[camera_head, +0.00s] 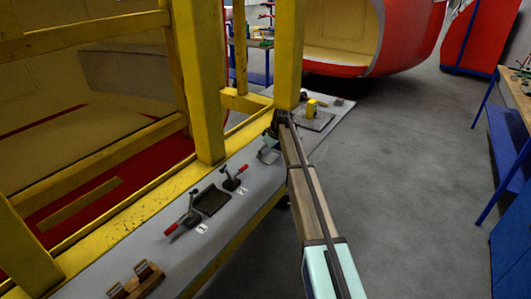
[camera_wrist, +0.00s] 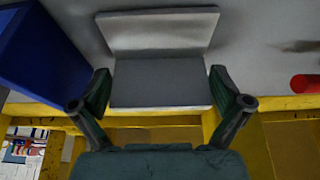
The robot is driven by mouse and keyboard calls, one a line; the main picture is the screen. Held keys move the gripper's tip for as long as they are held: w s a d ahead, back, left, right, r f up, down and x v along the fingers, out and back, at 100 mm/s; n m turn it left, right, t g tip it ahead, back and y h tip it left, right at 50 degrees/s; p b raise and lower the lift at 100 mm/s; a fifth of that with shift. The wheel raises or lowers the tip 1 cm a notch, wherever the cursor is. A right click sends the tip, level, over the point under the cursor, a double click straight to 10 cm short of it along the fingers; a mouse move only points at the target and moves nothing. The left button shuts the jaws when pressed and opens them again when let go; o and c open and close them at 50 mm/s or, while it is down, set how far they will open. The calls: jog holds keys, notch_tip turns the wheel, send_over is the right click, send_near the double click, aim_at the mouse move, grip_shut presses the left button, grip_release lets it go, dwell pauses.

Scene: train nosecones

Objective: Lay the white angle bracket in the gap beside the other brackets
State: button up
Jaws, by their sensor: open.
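The white angle bracket (camera_wrist: 163,32) shows in the wrist view as two pale grey plates meeting along a bend. It lies on the grey bench top. My gripper (camera_wrist: 160,76) is open, with one finger on each side of the bracket's nearer plate; small gaps seem to show, and contact cannot be told. In the head view my gripper (camera_head: 273,133) is low over the bench, with a pale piece (camera_head: 268,155) just below it, probably this bracket. Upright metal pieces (camera_head: 147,271) in a wooden block at the front may be the other brackets; the gap is not clear.
Red-handled clamps (camera_head: 185,217) and a dark pad (camera_head: 211,200) stand along the bench (camera_head: 165,252). A yellow block (camera_head: 311,107) sits behind my gripper. Yellow posts (camera_head: 200,80) rise along the bench's left. In the wrist view a blue box (camera_wrist: 45,50) is close left, a red cylinder (camera_wrist: 305,83) right.

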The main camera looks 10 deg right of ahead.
aim_at(274, 159)
jog(key=b+v, duration=0.3)
jog(key=v, duration=0.9)
jog(key=shift+r, duration=0.15)
